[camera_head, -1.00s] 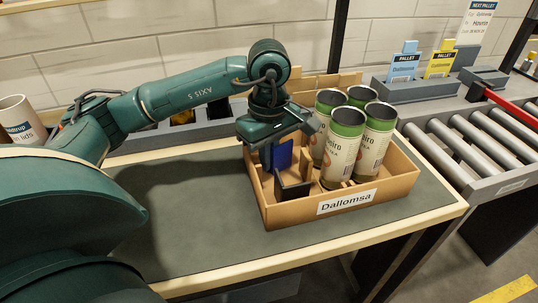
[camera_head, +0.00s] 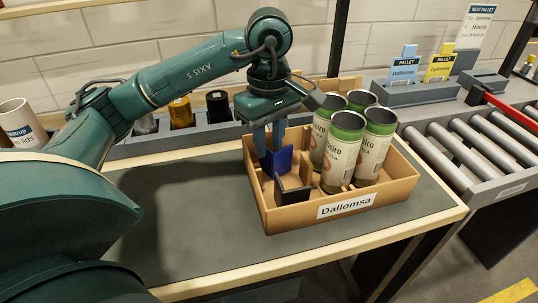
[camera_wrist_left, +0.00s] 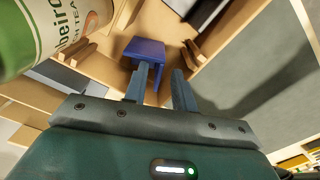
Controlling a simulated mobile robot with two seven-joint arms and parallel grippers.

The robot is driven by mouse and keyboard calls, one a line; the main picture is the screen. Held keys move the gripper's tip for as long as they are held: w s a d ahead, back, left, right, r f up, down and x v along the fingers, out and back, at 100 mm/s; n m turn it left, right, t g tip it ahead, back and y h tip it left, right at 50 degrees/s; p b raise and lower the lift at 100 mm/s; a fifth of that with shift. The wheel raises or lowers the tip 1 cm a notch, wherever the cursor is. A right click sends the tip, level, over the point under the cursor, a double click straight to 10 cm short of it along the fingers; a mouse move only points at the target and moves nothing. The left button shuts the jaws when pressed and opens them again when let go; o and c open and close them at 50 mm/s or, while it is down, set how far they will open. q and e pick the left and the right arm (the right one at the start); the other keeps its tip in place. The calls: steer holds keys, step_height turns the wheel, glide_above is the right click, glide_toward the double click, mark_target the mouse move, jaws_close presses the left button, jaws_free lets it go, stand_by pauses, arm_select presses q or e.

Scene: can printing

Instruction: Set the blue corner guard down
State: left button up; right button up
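My right gripper is in neither view.
Several green-topped cans (camera_head: 341,150) stand in the box, right of the gripper. A black corner guard (camera_head: 293,191) stands at the box's front left. Bins with spools (camera_head: 181,112) line the back. The grey mat (camera_head: 190,220) is clear on the left.

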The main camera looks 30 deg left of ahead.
arm_select(q)
step_height(320, 180, up, 7)
steer(key=shift+f+p, duration=0.1)
steer(key=shift+p, duration=0.7)
